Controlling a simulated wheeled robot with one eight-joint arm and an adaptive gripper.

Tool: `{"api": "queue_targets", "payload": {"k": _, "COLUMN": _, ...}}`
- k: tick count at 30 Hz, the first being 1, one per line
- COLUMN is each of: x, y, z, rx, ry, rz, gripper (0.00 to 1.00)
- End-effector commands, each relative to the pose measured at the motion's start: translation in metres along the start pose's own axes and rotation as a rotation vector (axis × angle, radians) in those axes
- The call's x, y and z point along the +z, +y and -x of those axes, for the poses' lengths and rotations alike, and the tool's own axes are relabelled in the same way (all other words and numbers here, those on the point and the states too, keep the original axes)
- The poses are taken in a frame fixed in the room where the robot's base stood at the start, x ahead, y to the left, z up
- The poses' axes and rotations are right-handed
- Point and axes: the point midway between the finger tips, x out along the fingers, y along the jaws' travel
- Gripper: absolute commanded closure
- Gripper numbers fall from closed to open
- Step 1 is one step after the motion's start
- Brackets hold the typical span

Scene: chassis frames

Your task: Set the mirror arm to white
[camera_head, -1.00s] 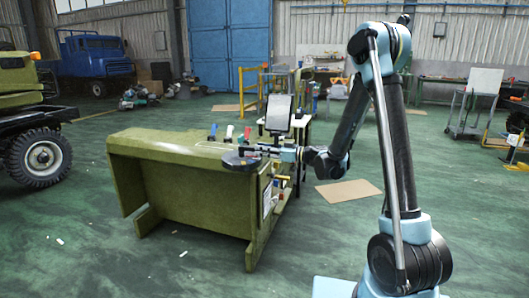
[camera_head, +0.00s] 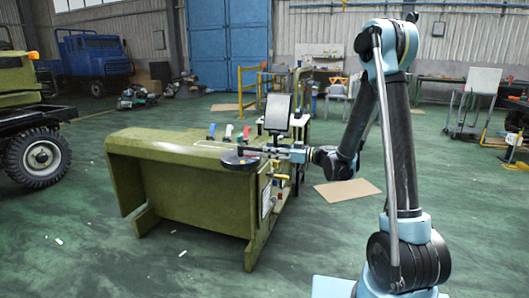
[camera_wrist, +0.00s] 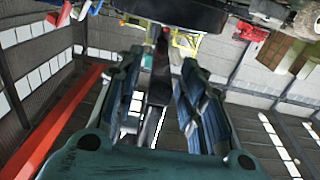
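An olive chassis bench (camera_head: 190,195) stands at the middle left of the head view. A dark rectangular mirror-like panel (camera_head: 278,112) stands upright at its right end. A dark round disc (camera_head: 239,158) lies at the bench's near right corner. My gripper (camera_head: 270,153) is level beside the disc, below the panel; its fingertips are too small to read there. In the wrist view, my gripper (camera_wrist: 160,80) has its two fingers spread. A dark bar with a red end (camera_wrist: 161,45) shows between them, with gaps visible; I cannot tell any contact. The mirror arm's setting is not readable.
Blue (camera_head: 211,131), white (camera_head: 228,131) and red (camera_head: 246,132) levers stand on the bench top. Yellow handles (camera_head: 281,177) stick out of its right end. A flat brown sheet (camera_head: 347,192) lies on the floor. Open green floor lies in front.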

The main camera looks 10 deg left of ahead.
Motion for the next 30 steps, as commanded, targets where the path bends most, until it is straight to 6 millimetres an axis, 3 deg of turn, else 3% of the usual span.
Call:
{"api": "queue_targets", "payload": {"k": 6, "x": 0.0, "y": 0.001, "z": 0.04, "rx": 0.004, "ry": 0.0, "rz": 0.0, "gripper": 0.63}}
{"api": "queue_targets", "payload": {"k": 13, "x": 0.001, "y": 0.001, "z": 0.068, "rx": 0.002, "ry": 0.0, "rz": -0.001, "gripper": 0.63}}
{"api": "queue_targets", "payload": {"k": 30, "x": 0.0, "y": -0.001, "z": 0.077, "rx": 0.0, "ry": -0.005, "rz": -0.004, "gripper": 0.63}}
